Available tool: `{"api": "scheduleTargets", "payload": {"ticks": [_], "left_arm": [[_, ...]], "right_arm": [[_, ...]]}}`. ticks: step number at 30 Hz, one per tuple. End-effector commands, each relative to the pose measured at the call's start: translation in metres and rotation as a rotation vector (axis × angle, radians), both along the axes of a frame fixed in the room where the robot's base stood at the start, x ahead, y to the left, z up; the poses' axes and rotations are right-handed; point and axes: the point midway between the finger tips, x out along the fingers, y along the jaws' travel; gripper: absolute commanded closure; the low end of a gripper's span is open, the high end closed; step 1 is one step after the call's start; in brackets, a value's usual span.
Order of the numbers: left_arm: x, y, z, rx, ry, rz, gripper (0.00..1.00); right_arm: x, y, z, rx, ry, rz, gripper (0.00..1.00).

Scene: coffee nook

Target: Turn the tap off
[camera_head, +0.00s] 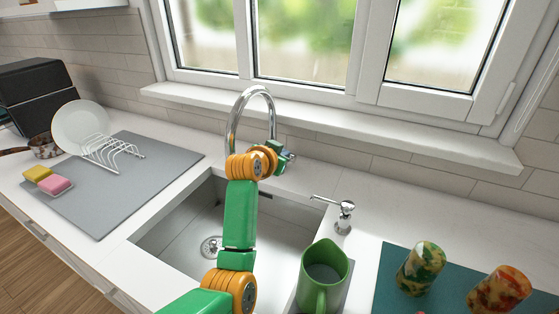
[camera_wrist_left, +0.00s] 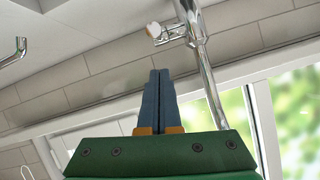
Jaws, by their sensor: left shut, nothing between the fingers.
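The chrome tap (camera_head: 272,118) rises behind the sink in a tall arch. My left arm crosses in front of it and hides its spout end and much of its base. My left gripper (camera_head: 288,156) is beside the tap's lower part, mostly hidden by my wrist. In the left wrist view, the blue fingers (camera_wrist_left: 159,76) are pressed together and empty. The tap's post (camera_wrist_left: 206,78) runs beside them, and its side lever (camera_wrist_left: 160,34) shows above the fingertips with a visible gap. I cannot tell whether water runs. My right gripper is not in view.
The sink (camera_head: 178,232) lies below my arm. A soap dispenser (camera_head: 343,217) and a green mug (camera_head: 323,277) stand to its right, near two mottled cups (camera_head: 421,268) on a teal mat. A grey mat (camera_head: 130,192) with a rack and plate is left. The window sill (camera_head: 330,125) runs behind.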

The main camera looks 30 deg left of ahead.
Motion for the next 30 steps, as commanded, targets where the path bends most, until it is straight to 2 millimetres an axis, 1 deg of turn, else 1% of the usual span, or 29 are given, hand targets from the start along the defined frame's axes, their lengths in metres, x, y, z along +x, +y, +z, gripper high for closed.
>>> {"api": "scheduleTargets", "payload": {"ticks": [1, 3, 6, 10, 17, 19, 21, 24, 26, 30], "left_arm": [[-0.003, 0.002, -0.007, -0.001, 0.005, 0.002, 1.00], [-0.005, 0.004, -0.016, -0.001, 0.004, 0.001, 1.00], [-0.007, 0.006, -0.025, -0.001, 0.002, 0.001, 1.00], [-0.008, 0.007, -0.029, 0.000, 0.001, 0.002, 1.00], [-0.008, 0.007, -0.029, 0.000, 0.001, 0.002, 1.00], [-0.009, 0.007, -0.036, 0.001, -0.012, 0.002, 1.00], [-0.010, 0.008, -0.048, 0.006, -0.046, 0.004, 1.00], [-0.013, 0.009, -0.055, 0.008, -0.094, 0.002, 1.00], [-0.014, 0.008, -0.054, 0.008, -0.112, 0.000, 1.00], [-0.014, 0.008, -0.052, 0.006, -0.113, 0.000, 1.00]], "right_arm": [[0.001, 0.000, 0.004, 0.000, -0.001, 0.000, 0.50], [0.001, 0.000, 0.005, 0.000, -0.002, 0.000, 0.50], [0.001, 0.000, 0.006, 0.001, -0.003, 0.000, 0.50], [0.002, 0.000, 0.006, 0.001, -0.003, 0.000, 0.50], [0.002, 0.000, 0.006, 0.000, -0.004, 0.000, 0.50], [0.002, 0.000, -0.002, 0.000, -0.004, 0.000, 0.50], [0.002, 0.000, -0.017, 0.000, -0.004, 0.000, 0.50], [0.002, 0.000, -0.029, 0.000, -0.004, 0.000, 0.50], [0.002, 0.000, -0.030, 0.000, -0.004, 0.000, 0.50], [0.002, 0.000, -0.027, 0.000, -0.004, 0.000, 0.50]]}}
